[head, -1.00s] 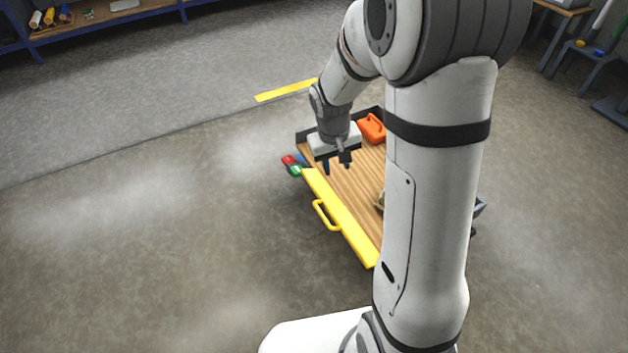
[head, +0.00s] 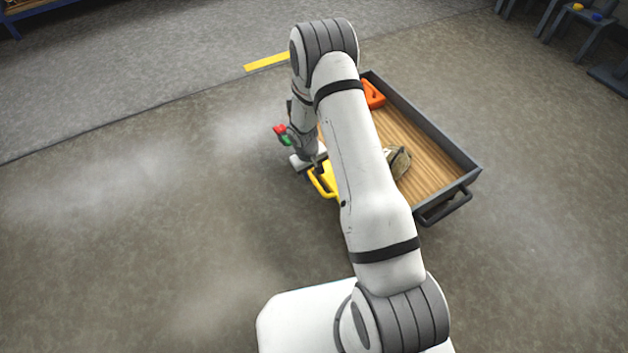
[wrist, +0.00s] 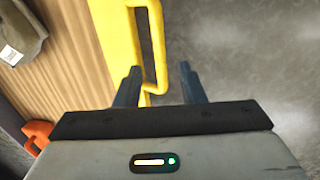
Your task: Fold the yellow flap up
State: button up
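The yellow flap (head: 328,173) is along the left side of a wood-floored cart (head: 430,150), mostly hidden behind my arm in the head view. In the wrist view the flap (wrist: 113,40) runs down the left of centre, with its yellow handle (wrist: 161,50) sticking out to the right. My gripper (wrist: 159,68) is open, with one dark finger on each side of the handle's outer bar in the picture. I cannot tell whether the fingers are low enough to surround it or touch it. In the head view my gripper (head: 312,172) is at the handle.
The cart holds an orange case (head: 373,94) and a tan sack-like item (head: 398,161). A red and green item (head: 282,134) shows left of the cart, beside my wrist. A yellow floor strip (head: 267,61) lies behind. The floor to the left is clear.

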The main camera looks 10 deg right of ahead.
aim_at(315, 181)
jog(key=f, duration=0.1)
jog(key=f+b, duration=0.1)
jog(key=f, duration=0.2)
jog(key=shift+w+d+f, duration=0.1)
jog(key=shift+d+f, duration=0.1)
jog(key=shift+d, duration=0.15)
jog(key=shift+c, duration=0.4)
grip_shut()
jog(key=shift+a, duration=0.35)
jog(key=shift+d, duration=0.15)
jog(key=shift+d+r, duration=0.2)
